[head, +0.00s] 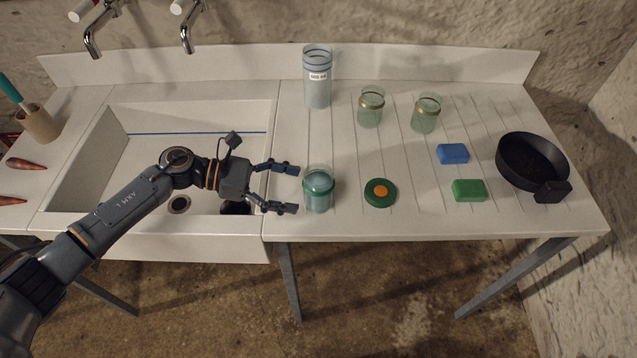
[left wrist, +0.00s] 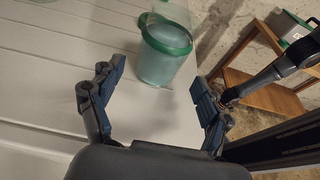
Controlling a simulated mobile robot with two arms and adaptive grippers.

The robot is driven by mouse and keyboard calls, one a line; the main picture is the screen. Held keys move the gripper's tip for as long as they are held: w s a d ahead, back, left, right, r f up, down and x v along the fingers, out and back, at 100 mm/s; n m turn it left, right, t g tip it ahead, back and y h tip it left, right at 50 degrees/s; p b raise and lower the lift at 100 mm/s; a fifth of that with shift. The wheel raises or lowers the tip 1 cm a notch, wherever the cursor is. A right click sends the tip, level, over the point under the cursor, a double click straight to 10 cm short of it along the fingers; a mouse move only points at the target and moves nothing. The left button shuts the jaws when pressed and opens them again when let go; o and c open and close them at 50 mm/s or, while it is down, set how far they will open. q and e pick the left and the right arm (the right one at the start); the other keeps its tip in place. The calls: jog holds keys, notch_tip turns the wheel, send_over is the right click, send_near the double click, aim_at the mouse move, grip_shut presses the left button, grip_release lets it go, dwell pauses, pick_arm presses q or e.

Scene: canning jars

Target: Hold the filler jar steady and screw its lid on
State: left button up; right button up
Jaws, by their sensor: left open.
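The filler jar (head: 319,192), clear glass with teal-green contents, stands upright near the counter's front edge, just right of the sink. My left gripper (head: 288,189) is open, its two fingers pointing at the jar from the left; the jar is at or just beyond the fingertips. In the left wrist view the jar (left wrist: 160,68) is ahead of the open left gripper (left wrist: 158,85), with a green ring around its upper part. The green lid (head: 381,193) with an orange centre lies flat on the counter to the right, apart from the jar.
Behind stand a tall labelled container (head: 317,92) and two empty glass jars (head: 371,110) (head: 426,116). A blue block (head: 453,154), a green block (head: 469,190) and a black pan (head: 533,162) are at the right. The sink (head: 100,190) lies left. Counter around the lid is clear.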

aim_at(306, 192)
pick_arm(q)
jog(key=b+x, duration=0.1)
jog(key=x, duration=0.2)
jog(key=shift+d+f, duration=0.2)
jog(key=shift+d, duration=0.1)
jog(key=shift+b+x, duration=0.45)
jog(key=shift+x, duration=0.3)
jog(key=shift+r, duration=0.1)
